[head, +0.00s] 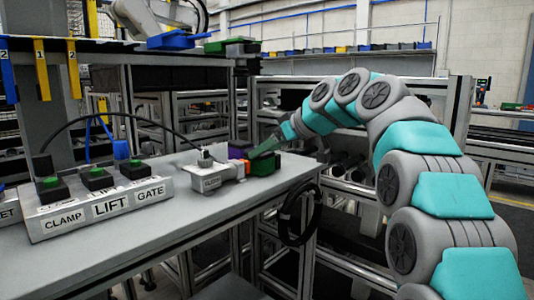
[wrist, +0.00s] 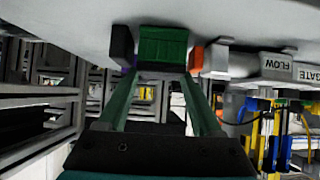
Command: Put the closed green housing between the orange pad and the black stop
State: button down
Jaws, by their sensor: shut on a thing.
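The green housing (wrist: 163,45) is between the black stop (wrist: 122,45) and the orange pad (wrist: 196,58) in the wrist view. In the head view, the housing (head: 264,167) is at the table's far right end, just right of the orange pad (head: 246,168). My gripper (wrist: 163,74) is shut on the housing, one finger on each side. In the head view my gripper (head: 263,150) reaches in from the right. I cannot tell whether the housing rests on the table.
A grey FLOW fixture (head: 210,180) stands left of the pad. A purple block (head: 237,151) is behind it. A button box (head: 100,202) labelled CLAMP, LIFT and GATE stands at the left. The table front (head: 200,228) is clear. A black cable loop (head: 298,213) hangs at the right edge.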

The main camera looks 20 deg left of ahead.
jog(key=shift+f, duration=0.15)
jog(key=shift+c, duration=0.2)
grip_release()
jog(key=shift+r, duration=0.2)
jog(key=v, duration=1.2)
jog(key=shift+b, duration=0.4)
